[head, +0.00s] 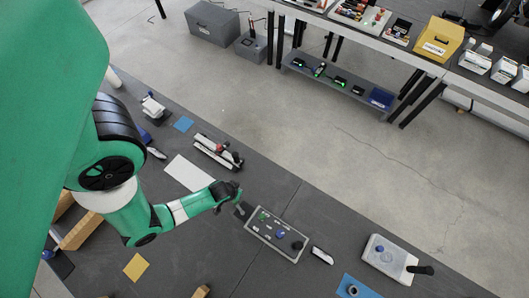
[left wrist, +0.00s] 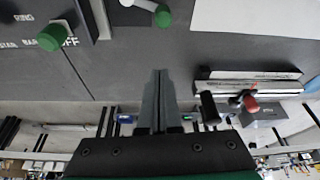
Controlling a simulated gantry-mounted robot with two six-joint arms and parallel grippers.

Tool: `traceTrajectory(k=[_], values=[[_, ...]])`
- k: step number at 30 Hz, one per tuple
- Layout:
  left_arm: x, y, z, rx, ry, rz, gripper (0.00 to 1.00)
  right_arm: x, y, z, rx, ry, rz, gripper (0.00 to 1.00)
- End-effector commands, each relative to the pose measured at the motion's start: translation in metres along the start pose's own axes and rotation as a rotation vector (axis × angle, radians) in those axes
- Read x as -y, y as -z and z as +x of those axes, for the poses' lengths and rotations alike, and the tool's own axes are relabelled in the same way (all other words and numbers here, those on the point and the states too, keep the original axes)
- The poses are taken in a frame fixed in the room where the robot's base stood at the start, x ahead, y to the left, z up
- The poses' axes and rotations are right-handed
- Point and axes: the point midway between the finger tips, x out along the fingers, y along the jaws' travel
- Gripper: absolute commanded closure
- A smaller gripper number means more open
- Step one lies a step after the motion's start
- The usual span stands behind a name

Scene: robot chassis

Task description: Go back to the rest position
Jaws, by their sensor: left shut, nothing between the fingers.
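My green left arm reaches in from the left in the head view. Its dark left gripper (head: 243,210) is at the upper left end of a grey control box (head: 262,240) with green, blue and black knobs. Whether it touches the box cannot be told. In the left wrist view the two fingers of the left gripper (left wrist: 160,78) are together with nothing between them. A green knob (left wrist: 52,37) beside printed lettering and a green-tipped white lever (left wrist: 163,16) lie beyond the fingertips. My right gripper is not in view.
A white sheet (head: 188,173) and a rail-like device (head: 218,152) lie on the dark table (head: 210,250). A box with a black handle (head: 388,260) stands lower right, near a blue mat (head: 352,284). A yellow square (head: 137,267) lies lower left. Open floor separates the table from shelves.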

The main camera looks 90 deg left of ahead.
Motion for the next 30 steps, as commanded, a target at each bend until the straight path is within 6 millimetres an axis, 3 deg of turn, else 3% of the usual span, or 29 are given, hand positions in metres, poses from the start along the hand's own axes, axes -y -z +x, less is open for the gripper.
traceTrajectory(k=[1,6,26,29,30], values=[[-0.001,0.000,-0.010,0.000,-0.001,0.005,1.00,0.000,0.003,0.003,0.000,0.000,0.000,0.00],[-0.001,0.000,-0.024,-0.001,0.000,0.001,1.00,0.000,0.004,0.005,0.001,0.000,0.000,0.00],[-0.003,0.000,-0.026,0.000,-0.002,0.007,1.00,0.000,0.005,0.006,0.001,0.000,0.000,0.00],[-0.020,0.020,-0.029,-0.032,-0.032,0.032,1.00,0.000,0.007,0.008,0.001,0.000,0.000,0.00],[-0.033,0.036,-0.031,-0.058,-0.052,0.043,1.00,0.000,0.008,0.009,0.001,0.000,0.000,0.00]])
